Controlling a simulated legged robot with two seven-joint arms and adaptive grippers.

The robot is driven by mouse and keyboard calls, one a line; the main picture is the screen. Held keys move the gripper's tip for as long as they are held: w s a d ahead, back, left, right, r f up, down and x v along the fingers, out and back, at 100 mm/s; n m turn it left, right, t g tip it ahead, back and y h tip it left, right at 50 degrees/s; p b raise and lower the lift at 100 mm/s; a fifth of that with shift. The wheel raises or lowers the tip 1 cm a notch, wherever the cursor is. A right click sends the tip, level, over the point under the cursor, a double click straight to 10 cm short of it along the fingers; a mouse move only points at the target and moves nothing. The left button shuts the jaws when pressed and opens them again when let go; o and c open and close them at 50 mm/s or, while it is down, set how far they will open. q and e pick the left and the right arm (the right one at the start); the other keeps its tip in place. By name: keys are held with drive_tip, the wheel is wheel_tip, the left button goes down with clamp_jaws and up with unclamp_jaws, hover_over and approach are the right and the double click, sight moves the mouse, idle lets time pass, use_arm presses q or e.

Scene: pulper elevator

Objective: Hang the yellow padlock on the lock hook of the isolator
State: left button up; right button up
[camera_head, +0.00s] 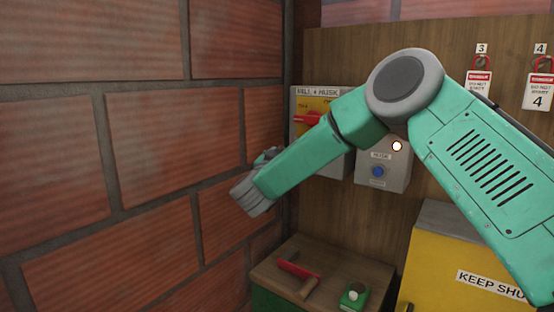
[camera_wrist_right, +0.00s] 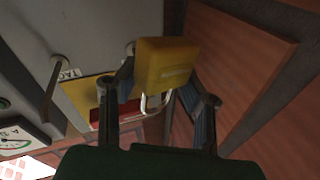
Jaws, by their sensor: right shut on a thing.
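The yellow padlock (camera_wrist_right: 165,64) sits between the two fingers of my right gripper (camera_wrist_right: 163,95) in the right wrist view, with its pale metal shackle (camera_wrist_right: 156,104) showing below the body. The gripper is shut on it. The isolator is a grey box (camera_head: 343,162) with a yellow panel and a red handle (camera_head: 307,118) in the head view. My right forearm covers much of it, and I cannot make out the lock hook. The isolator's yellow plate (camera_wrist_right: 84,92) and red handle (camera_wrist_right: 103,114) lie beside the padlock in the wrist view. My left gripper is not in view.
A brick wall (camera_head: 150,150) stands close on the left. A grey box with a blue button (camera_head: 377,172) is right of the isolator. Below are a bench (camera_head: 335,260) with a red-and-wood tool (camera_head: 298,272) and a green item (camera_head: 354,296), and a yellow cabinet (camera_head: 440,270).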

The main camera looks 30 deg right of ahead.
drive_tip(key=d, duration=0.1)
drive_tip(key=w+d+f, duration=0.1)
drive_tip(key=shift+d, duration=0.3)
idle(0.8)
drive_tip(key=o, duration=1.3)
